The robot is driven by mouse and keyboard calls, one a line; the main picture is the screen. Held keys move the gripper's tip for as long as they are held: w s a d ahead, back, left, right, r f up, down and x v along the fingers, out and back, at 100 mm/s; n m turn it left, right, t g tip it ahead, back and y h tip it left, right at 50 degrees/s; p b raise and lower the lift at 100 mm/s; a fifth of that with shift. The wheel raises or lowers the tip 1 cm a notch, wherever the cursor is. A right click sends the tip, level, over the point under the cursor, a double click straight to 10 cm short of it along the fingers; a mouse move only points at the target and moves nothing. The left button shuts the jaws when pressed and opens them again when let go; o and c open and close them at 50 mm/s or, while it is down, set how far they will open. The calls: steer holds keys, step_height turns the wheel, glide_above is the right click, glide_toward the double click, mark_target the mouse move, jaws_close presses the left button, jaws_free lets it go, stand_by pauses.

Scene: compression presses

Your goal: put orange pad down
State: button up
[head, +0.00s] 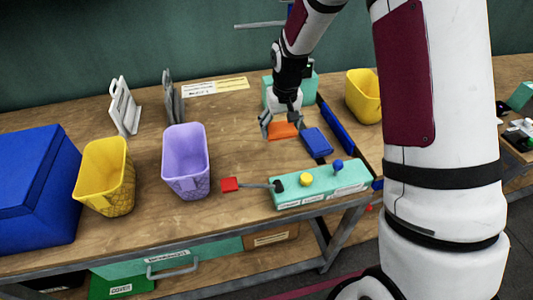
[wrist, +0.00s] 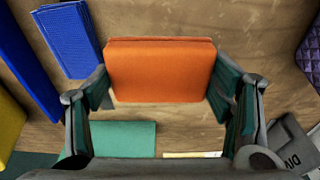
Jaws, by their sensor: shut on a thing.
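The orange pad (head: 283,130) is a flat block near the middle back of the wooden table in the head view. It fills the upper middle of the wrist view (wrist: 160,70). My gripper (head: 281,127) is shut on it, with one finger at each side edge. The wrist view also shows the two fingers of my gripper (wrist: 165,88) against the pad's left and right sides. The pad is over or on the tabletop; I cannot tell whether it touches the wood.
A blue pad (head: 317,142) lies just right of the orange pad, with a blue divider (head: 336,125) beyond. A teal control box (head: 320,185) stands in front. A purple bin (head: 186,160) and yellow bin (head: 105,177) stand left. Wood between purple bin and gripper is clear.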

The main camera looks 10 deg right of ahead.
glide_above(274, 154)
steer(key=f, duration=0.4)
steer(key=shift+s+a+f, duration=0.15)
steer(key=shift+s+f, duration=0.1)
steer(key=shift+s, duration=0.15)
steer(key=shift+f, duration=2.4)
steer(key=shift+f, duration=0.15)
steer(key=o, duration=1.4)
steer(key=shift+o, duration=0.2)
